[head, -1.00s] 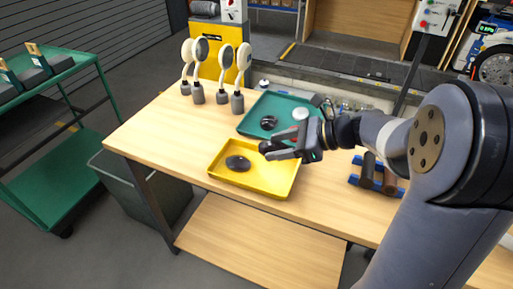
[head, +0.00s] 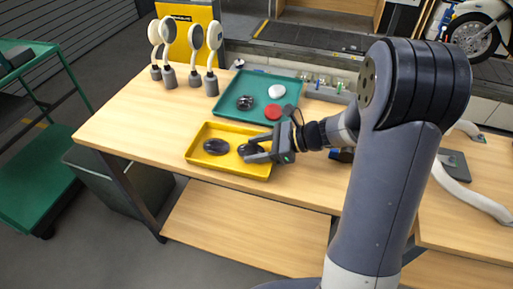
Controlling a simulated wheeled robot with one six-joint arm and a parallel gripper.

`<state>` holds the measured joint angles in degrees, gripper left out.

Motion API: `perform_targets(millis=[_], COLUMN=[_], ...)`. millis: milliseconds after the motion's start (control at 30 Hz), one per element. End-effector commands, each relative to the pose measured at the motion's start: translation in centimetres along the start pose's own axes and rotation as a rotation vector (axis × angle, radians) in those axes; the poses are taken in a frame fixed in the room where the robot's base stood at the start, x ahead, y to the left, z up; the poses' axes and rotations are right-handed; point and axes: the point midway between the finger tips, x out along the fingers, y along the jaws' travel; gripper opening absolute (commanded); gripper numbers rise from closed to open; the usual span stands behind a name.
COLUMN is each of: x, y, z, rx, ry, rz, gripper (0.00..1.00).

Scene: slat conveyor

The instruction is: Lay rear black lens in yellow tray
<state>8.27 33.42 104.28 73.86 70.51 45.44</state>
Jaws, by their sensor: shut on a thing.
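The yellow tray (head: 228,171) lies on the wooden table near its front edge. One black oval lens (head: 216,146) lies in its left part. My gripper (head: 251,151) is over the right part of the tray, shut on a second black lens (head: 248,148). The fingers partly cover this lens, and I cannot tell whether it touches the tray floor. Another black round lens (head: 245,103) lies in the teal tray (head: 233,91) behind.
The teal tray also holds a white disc (head: 277,90) and a red disc (head: 274,112). Several round mirror-like pieces on grey stands (head: 211,83) stand at the back left. A green cart (head: 45,165) is at far left. The table's left front is clear.

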Motion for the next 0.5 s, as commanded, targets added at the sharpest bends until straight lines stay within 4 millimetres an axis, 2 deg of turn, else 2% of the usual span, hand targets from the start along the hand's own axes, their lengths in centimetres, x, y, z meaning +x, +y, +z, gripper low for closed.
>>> perform_targets(millis=[500], x=[0.5], y=[0.0], z=[-1.1], rx=[0.000], ry=[0.000], rz=[0.000], gripper=[0.33])
